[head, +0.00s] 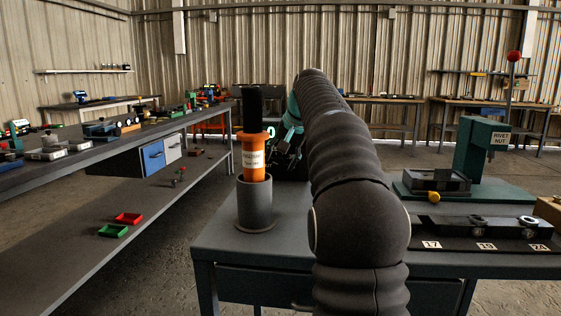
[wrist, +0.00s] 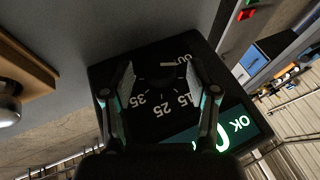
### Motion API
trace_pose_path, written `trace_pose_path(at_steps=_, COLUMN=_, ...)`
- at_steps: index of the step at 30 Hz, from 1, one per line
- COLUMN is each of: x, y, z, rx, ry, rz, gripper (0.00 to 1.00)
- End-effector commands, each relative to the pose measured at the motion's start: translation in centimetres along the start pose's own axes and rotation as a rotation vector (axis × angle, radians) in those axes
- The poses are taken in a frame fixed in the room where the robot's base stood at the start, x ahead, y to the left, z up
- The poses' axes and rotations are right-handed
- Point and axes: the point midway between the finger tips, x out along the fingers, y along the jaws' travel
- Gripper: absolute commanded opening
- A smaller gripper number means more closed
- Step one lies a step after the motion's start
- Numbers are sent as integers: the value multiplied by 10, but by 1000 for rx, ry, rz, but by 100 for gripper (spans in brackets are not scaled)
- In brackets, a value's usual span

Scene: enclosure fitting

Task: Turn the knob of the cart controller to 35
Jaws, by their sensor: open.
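The cart controller (wrist: 165,122) is a black box with a dial marked OUT, 15, 25 and 35. These marks appear upside down in the wrist view. A lit green display (wrist: 232,126) on it reads OK and what looks like 0. The dark knob (wrist: 160,82) sits between my fingers, with a pale line near the OUT mark. My gripper (wrist: 161,76) is open, one finger on each side of the knob. I cannot tell whether either finger touches it. In the head view my arm hides most of the controller; its green display (head: 271,132) shows beside my gripper (head: 286,146).
An orange labelled tool (head: 252,160) stands in a grey cup (head: 255,207) left of my arm. A green rivet nut press (head: 480,155) and a dark numbered rack (head: 450,240) are on the right. A long bench (head: 70,160) with many items runs along the left.

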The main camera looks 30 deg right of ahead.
Motion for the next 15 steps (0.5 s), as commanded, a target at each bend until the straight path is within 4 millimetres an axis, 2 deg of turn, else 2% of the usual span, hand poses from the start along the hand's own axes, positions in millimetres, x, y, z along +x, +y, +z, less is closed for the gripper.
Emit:
trace_pose_path(at_steps=3, x=6, y=0, z=0, rx=0, ry=0, rz=0, gripper=59)
trace_pose_path(at_steps=11, x=7, y=0, z=0, rx=-1, ry=0, rz=0, gripper=59)
trace_pose_path(at_steps=12, x=7, y=0, z=0, rx=-1, ry=0, rz=0, gripper=56)
trace_pose_path(at_steps=15, x=7, y=0, z=0, rx=-1, ry=0, rz=0, gripper=31)
